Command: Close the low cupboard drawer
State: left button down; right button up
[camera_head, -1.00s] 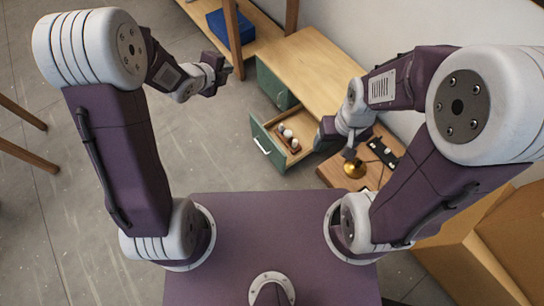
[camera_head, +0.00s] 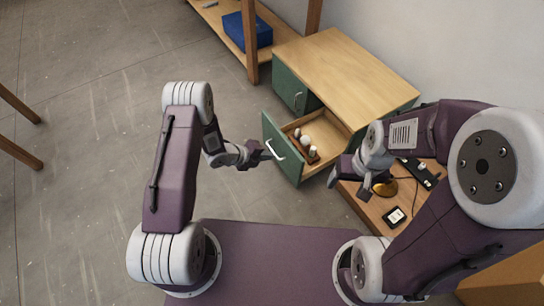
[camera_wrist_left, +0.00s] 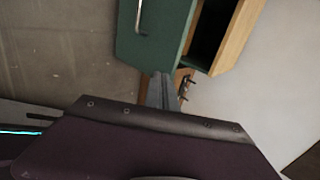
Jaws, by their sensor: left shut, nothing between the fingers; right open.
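The low cupboard (camera_head: 345,68) has a wooden top and green fronts. Its drawer (camera_head: 283,148) stands pulled out, with a green front and a pale bar handle (camera_head: 275,150). Several small white bulb-like items (camera_head: 305,140) lie inside it. My left gripper (camera_head: 268,156) is shut and empty, just in front of the drawer front near the handle; I cannot tell if it touches. In the left wrist view the green front (camera_wrist_left: 155,35) is ahead of the shut fingers (camera_wrist_left: 163,90). My right gripper (camera_head: 348,185) is open, to the right of the drawer.
A low wooden table (camera_head: 375,210) with a brass lamp base (camera_head: 384,188), a black strip (camera_head: 420,172) and a small black-and-white item (camera_head: 395,215) stands at the right. A shelf with a blue box (camera_head: 248,32) is behind.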

aim_at(293, 152)
pick_arm(q)
jog(key=b+x, duration=0.1)
jog(key=x, duration=0.2)
jog(key=b+x, duration=0.2)
jog(key=x, duration=0.1)
jog(key=d+r+b+x, duration=0.1)
jog(key=x, duration=0.2)
jog(key=shift+w+d+f+b, duration=0.1)
jog(key=shift+w+d+b, duration=0.15)
jog(key=shift+w, duration=0.2)
jog(key=shift+w+d, duration=0.3)
jog(key=shift+w, duration=0.05)
jog(key=shift+r, duration=0.2)
pick_arm(e)
notch_tip(293, 152, down, 6)
jog(key=shift+r, duration=0.15)
pick_arm(q)
jog(key=shift+d, duration=0.1)
